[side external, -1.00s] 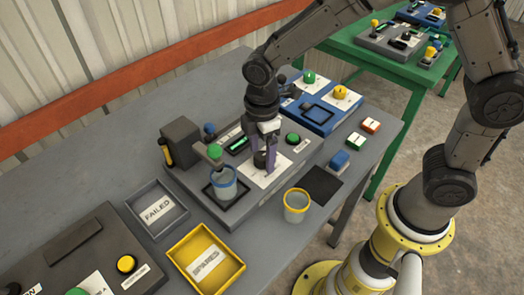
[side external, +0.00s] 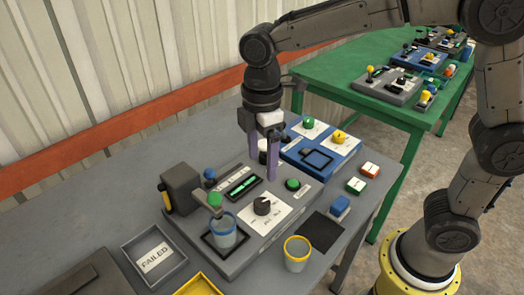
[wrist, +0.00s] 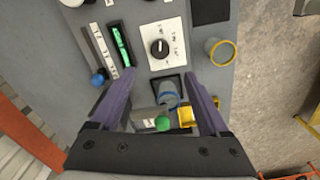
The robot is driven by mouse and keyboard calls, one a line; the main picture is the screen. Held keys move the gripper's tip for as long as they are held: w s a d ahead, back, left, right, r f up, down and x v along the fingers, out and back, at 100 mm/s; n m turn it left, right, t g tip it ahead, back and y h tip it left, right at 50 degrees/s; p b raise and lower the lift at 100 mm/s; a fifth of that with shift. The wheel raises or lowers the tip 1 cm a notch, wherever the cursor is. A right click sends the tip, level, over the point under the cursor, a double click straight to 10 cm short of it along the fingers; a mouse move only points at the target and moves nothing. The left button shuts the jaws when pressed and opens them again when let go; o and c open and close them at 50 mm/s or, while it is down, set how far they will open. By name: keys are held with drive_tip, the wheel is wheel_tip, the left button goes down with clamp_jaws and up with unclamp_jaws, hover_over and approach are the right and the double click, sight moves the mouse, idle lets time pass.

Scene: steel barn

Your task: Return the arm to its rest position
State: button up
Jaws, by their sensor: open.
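My gripper (side external: 262,170) is open and empty, pointing down above the grey control panel (side external: 240,250). The black dial (side external: 262,206) on its white plate lies below the fingertips, with clear space between. In the wrist view, my gripper (wrist: 160,77) shows two purple fingers well apart. The dial (wrist: 159,48) appears beyond the tips there. A blue-rimmed cup (side external: 222,238) stands in the panel's square recess beneath a green-topped part (side external: 214,199). My arm reaches in from the upper right, its elbow bent.
A yellow-rimmed cup (side external: 297,254) stands on the grey table near a black mat (side external: 322,231). The FAILED tray (side external: 181,262) and part of a yellow tray (side external: 205,280) lie in front. A blue panel (side external: 330,142) is behind. A green table (side external: 375,105) stands farther back.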

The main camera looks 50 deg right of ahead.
drive_tip(key=shift+r, duration=0.65)
drive_tip(key=s+d+r+m+t, duration=0.35)
drive_tip(key=s+d+r, duration=0.3)
drive_tip(key=d, duration=0.25)
drive_tip(key=s+d+f+m+t, duration=0.1)
drive_tip(key=s+d+f+m, duration=0.1)
drive_tip(key=s+m, duration=0.3)
drive_tip(key=s+d+f+m+t, duration=0.1)
drive_tip(key=s+d+f+m, duration=0.1)
drive_tip(key=s+m, duration=0.4)
drive_tip(key=shift+d+f, duration=0.25)
drive_tip(key=shift+f, duration=0.05)
